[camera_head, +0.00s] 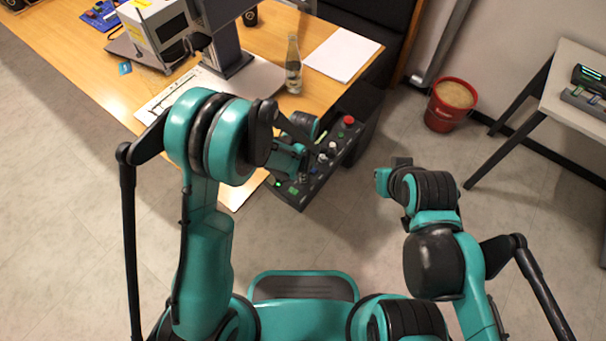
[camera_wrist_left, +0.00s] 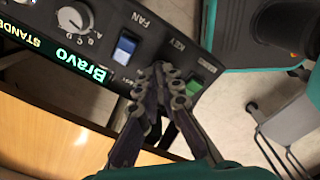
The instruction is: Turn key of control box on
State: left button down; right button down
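The dark control box (camera_head: 302,194) sits at the table's front right edge, with a red button at its far end. In the left wrist view its panel (camera_wrist_left: 130,18) shows a white knob, a blue FAN switch, a KEY label and a green button. My left gripper (camera_head: 308,152) is over the box. In the wrist view its fingertips (camera_wrist_left: 163,72) are drawn close together just below the KEY label; the key is hidden between them, so its turn position cannot be seen. My right gripper (camera_head: 385,178) hangs right of the box, clear of it; its fingers are unclear.
On the wooden table (camera_head: 75,62) stand the laser marker (camera_head: 155,28), a glass bottle (camera_head: 293,66) and white paper (camera_head: 342,54). A red bucket (camera_head: 448,106) is on the floor to the right, near a grey side table (camera_head: 570,105). Floor around my right gripper is clear.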

dwell(0.4)
pick_arm(q)
jog(key=m+b, duration=0.1)
jog(key=m, duration=0.3)
jog(key=shift+m, duration=0.4)
jog(key=m, duration=0.5)
jog(key=shift+b, duration=0.3)
jog(key=m, duration=0.4)
jog(key=shift+m, duration=2.1)
jog(key=c, duration=1.7)
grip_release()
